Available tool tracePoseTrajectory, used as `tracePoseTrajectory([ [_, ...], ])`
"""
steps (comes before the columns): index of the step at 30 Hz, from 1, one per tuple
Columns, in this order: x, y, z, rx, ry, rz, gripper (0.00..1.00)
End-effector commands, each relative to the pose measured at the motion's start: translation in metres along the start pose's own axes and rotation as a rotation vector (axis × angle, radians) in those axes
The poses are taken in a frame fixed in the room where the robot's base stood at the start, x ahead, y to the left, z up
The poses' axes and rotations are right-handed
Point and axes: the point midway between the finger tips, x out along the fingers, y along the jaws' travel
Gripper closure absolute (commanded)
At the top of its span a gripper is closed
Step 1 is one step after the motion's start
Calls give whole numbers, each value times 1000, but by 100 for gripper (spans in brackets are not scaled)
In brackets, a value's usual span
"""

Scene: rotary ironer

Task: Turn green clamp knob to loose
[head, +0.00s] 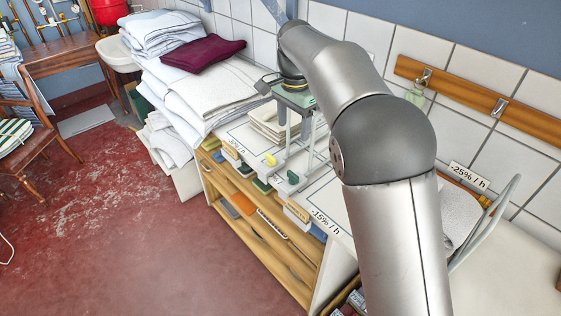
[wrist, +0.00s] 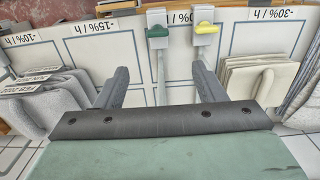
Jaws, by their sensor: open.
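The green clamp knob (wrist: 157,32) sits on a pale mount at the top middle of the wrist view. It also shows small in the head view (head: 292,177). A similar yellow knob (wrist: 205,28) is just right of it in the wrist view, and left of it in the head view (head: 271,160). My gripper (wrist: 160,69) is open, its two dark fingers spread wide with nothing held between them. The green knob is beyond the fingertips and apart from them. In the head view the fingers are hard to make out.
Folded cloths (wrist: 253,78) lie right of my gripper, with more at left. Labelled outlined areas line the white top. In the head view, towel stacks (head: 205,90) stand behind, a curved grey rail (head: 488,220) is at right, and a tiled wall runs behind my arm.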

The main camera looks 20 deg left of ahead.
Motion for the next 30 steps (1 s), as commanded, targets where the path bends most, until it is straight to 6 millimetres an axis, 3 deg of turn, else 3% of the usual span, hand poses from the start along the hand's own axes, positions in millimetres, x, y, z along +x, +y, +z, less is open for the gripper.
tracePoseTrajectory([
  [5, 24, 1, 0, 1, -1, 3, 36],
  [21, 137, 1, 0, 0, -2, 2, 36],
  [30, 168, 1, -1, -1, -1, 0, 36],
])
